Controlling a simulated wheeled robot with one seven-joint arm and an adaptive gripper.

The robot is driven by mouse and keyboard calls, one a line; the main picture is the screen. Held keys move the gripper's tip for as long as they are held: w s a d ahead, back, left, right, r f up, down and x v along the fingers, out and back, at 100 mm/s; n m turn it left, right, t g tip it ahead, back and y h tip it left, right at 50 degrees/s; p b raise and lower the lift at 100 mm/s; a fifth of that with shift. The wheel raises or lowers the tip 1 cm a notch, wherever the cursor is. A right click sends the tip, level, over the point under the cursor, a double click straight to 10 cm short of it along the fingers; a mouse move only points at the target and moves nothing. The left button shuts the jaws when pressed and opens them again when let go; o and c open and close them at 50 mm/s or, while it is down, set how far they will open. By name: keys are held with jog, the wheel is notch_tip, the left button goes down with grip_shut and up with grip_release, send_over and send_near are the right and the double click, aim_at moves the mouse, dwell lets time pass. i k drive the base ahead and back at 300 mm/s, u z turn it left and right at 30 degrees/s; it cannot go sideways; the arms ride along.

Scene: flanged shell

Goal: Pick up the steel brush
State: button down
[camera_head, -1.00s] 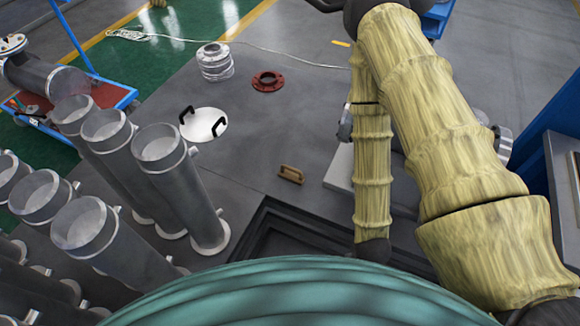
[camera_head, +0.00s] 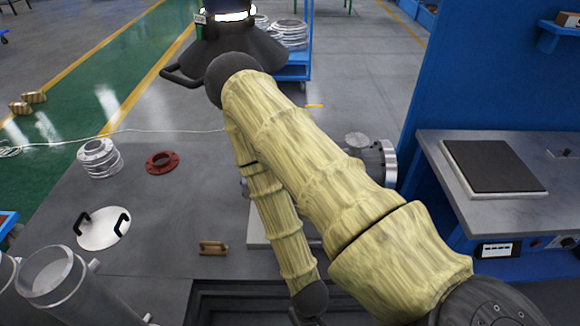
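A small tan-brown block-like piece (camera_head: 213,248) lies on the grey floor mat, left of my yellow-sleeved arm. It may be the steel brush, but it is too small to make out bristles. My arm runs from the lower right up to a dark joint at the top centre. The fingers of my gripper do not show, so its hold cannot be seen. The arm's end is well away from the brown piece.
A white disc with black handles (camera_head: 104,228), a red flange (camera_head: 162,162) and a silver flanged part (camera_head: 99,158) lie left. A metal cylinder (camera_head: 60,285) stands lower left. A blue workbench (camera_head: 450,205) is right. Small brown objects (camera_head: 28,103) lie far left.

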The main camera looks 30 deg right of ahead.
aim_at(208, 249)
jog(key=k, duration=1.25)
jog(key=z, duration=0.55)
jog(key=i, duration=1.75)
jog(key=u, duration=0.6)
